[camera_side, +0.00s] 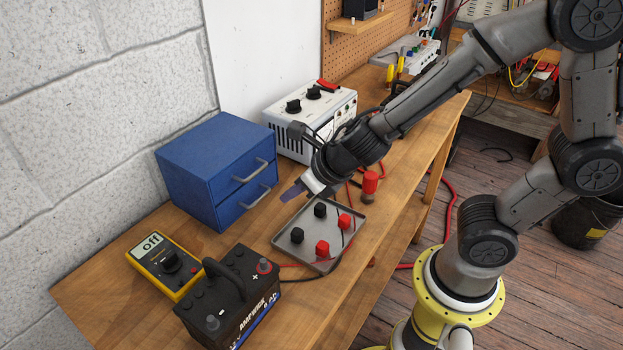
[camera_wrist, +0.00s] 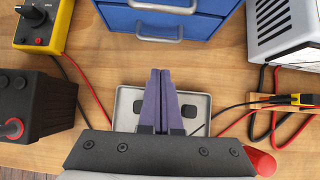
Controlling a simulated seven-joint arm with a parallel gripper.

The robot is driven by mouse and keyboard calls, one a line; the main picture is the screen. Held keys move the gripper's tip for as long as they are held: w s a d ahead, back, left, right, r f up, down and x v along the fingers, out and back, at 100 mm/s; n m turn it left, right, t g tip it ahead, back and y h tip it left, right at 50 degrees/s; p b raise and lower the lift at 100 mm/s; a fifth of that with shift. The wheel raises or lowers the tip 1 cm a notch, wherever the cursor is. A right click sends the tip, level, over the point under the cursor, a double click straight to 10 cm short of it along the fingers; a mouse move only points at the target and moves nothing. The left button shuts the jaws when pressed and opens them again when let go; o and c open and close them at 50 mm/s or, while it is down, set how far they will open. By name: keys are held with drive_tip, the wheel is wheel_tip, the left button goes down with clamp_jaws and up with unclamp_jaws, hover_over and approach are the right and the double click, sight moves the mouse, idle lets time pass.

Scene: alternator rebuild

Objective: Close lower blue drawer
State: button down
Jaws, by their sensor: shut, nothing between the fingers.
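The blue cabinet (camera_side: 190,165) stands against the wall with two drawers, one above the other. The lower blue drawer (camera_side: 228,211) has a grey bar handle (camera_side: 257,197). Its front looks flush or nearly flush with the upper drawer; a small gap cannot be told. In the wrist view the lower drawer's handle (camera_wrist: 160,35) shows at the top, below the upper handle. My gripper (camera_side: 287,195) is shut and empty, just in front of the cabinet and apart from it. In the wrist view its purple fingers (camera_wrist: 160,73) lie together, pointing toward the drawers.
A grey tray (camera_side: 280,242) with red and black knobs lies below my gripper. A battery (camera_side: 232,295) and yellow meter (camera_side: 165,262) stand at the front left. A white power supply (camera_side: 325,110) stands right of the cabinet. Red and black cables cross the bench.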

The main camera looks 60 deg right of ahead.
drive_tip(key=s+d+r+m+t+h, duration=0.1)
drive_tip(key=s+d+r+m, duration=0.35)
drive_tip(key=r+m, duration=0.2)
drive_tip(key=s+d+r+m+h, duration=0.1)
drive_tip(key=s+d+r+m, duration=0.4)
drive_tip(key=m, duration=0.3)
drive_tip(key=s+a+m+g+y, duration=0.1)
drive_tip(key=s+a+m+g, duration=0.2)
drive_tip(key=s+m, duration=0.5)
drive_tip(key=shift+m+y, duration=0.4)
drive_tip(key=shift+m, duration=6.45)
drive_tip(key=c, duration=1.6)
unclamp_jaws()
